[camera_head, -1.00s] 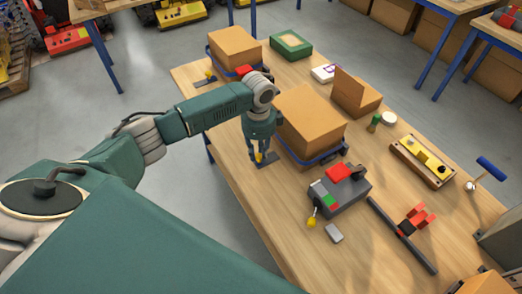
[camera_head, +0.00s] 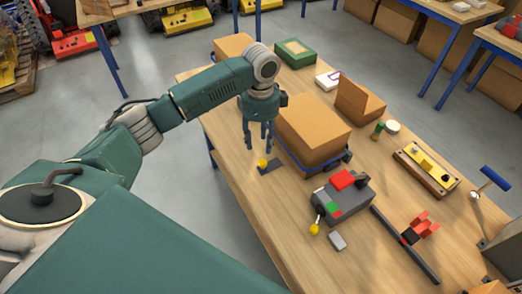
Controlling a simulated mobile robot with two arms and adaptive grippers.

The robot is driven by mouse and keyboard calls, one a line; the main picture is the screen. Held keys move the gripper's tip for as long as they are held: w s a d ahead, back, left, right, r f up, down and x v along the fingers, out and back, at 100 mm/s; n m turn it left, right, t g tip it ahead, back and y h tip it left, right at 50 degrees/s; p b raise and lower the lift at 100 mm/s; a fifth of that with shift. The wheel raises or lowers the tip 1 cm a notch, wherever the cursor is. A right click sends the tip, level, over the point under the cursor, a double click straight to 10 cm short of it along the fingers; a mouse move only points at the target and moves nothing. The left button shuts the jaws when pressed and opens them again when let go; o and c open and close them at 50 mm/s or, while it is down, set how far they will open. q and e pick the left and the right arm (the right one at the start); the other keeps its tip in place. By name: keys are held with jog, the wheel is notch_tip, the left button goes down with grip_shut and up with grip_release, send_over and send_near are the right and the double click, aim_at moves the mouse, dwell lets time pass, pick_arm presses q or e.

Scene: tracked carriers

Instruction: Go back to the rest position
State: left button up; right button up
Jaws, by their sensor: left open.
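My left gripper (camera_head: 257,143) points down over the wooden table (camera_head: 262,222), in front of the left face of a large cardboard box (camera_head: 313,130). Its fingers are spread and hold nothing. Below it, apart from the fingers, a yellow knob (camera_head: 263,163) stands on a small dark plate (camera_head: 272,166). The large box sits in a blue-edged carrier (camera_head: 312,173). My left arm hides part of another cardboard box (camera_head: 233,46) farther back. My right gripper is not in view.
A grey device with red and green parts (camera_head: 342,196) stands at the front, with a yellow-tipped lever (camera_head: 315,229). A dark rail with a red clamp (camera_head: 408,240), a yellow level in a wooden tray (camera_head: 427,167) and a green box (camera_head: 294,52) are on the table. Bare table lies front left.

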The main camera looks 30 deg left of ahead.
pick_arm(q)
notch_tip(320, 180, up, 2)
jog(key=shift+r, duration=0.1)
dwell(0.5)
